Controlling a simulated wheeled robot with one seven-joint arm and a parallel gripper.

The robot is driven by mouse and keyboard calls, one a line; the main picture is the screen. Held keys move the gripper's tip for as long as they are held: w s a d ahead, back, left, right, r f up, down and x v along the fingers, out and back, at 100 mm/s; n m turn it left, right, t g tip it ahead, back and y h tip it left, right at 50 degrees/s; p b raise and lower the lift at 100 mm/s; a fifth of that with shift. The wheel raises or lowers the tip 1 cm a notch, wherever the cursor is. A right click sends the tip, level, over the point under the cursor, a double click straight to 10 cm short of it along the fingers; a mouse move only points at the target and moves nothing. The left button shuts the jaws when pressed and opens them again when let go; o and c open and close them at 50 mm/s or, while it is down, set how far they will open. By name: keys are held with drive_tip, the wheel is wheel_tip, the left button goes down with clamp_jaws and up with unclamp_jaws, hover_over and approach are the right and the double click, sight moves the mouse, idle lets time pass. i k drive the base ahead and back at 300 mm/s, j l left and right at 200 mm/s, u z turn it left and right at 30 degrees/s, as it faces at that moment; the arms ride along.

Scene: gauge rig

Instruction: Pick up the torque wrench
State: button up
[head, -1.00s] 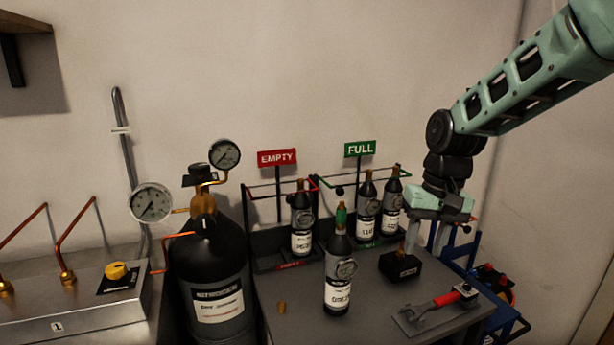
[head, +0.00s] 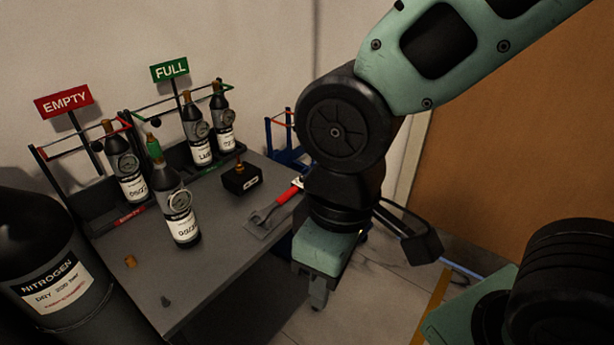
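The torque wrench (head: 287,195), with a red handle and a grey head, lies on a grey plate (head: 259,228) near the right edge of the table. My arm's wrist covers the handle's far end in the picture. My gripper (head: 318,298) points down, in front and to the right of the wrench, apart from it. It shows against the table's side and the floor. Only part of its fingers shows, so I cannot tell how far they are apart.
A black block (head: 241,180) sits behind the wrench. Racks marked EMPTY and FULL hold bottles at the back. A nitrogen cylinder (head: 45,260) stands left. A blue frame (head: 283,150) is beyond the table.

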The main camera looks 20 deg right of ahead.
sight(264, 214)
drive_tip(key=j+u, duration=0.1)
drive_tip(key=u, duration=1.85)
drive_tip(key=l+z, duration=0.1)
drive_tip(key=z, duration=1.9)
drive_tip(key=i+j+u, duration=0.1)
drive_tip(key=i+u, duration=0.2)
drive_tip(key=i, duration=0.35)
